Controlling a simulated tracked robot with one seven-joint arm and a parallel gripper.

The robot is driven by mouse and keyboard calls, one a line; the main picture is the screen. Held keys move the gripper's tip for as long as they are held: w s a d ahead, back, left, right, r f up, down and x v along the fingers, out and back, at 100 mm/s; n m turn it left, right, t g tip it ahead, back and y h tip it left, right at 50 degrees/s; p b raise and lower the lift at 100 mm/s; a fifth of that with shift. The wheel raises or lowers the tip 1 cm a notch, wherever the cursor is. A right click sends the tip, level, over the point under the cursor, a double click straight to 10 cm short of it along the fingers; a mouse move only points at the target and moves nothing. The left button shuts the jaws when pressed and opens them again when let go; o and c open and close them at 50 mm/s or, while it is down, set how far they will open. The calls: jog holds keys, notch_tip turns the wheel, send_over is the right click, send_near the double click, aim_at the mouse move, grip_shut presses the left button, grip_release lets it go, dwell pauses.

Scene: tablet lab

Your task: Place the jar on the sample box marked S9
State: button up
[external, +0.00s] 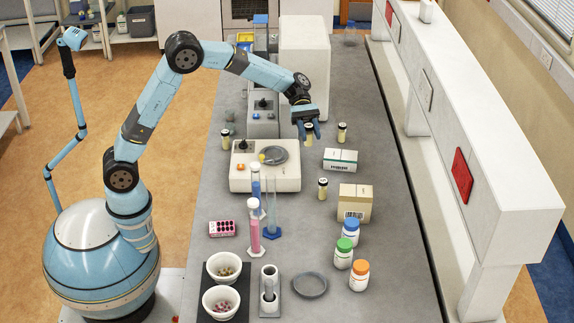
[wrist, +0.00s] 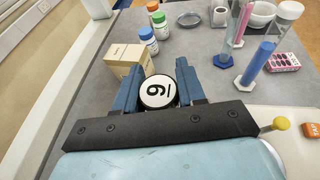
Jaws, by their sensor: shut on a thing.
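My gripper (external: 309,123) is shut on a small jar (external: 309,138) with a dark lid and pale body, above the bench. In the wrist view my gripper (wrist: 158,80) has a blue finger on each side of the jar's round white top (wrist: 158,92); its underlined digit reads as 6 or 9. A white and green box (external: 341,160) lies below and right of my gripper in the external view. A tan box (external: 355,203) stands nearer the camera, and also shows in the wrist view (wrist: 126,60). I cannot read S9 on either box.
Similar jars stand at the left (external: 225,140), right (external: 342,132) and near the tan box (external: 323,188). A white device (external: 265,180) with a grey disc is left of the boxes. Cylinders (external: 254,228) and capped bottles (external: 344,252) stand nearer the camera. A white shelf runs along the right.

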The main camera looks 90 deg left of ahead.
jog(key=w+a+f+v, duration=0.1)
jog(key=v, duration=0.6)
send_over(344, 157)
jog(key=shift+f, duration=4.7)
notch_tip(344, 157, down, 3)
jog(key=shift+f, duration=0.15)
jog(key=o, duration=1.1)
jog(key=shift+c, duration=0.2)
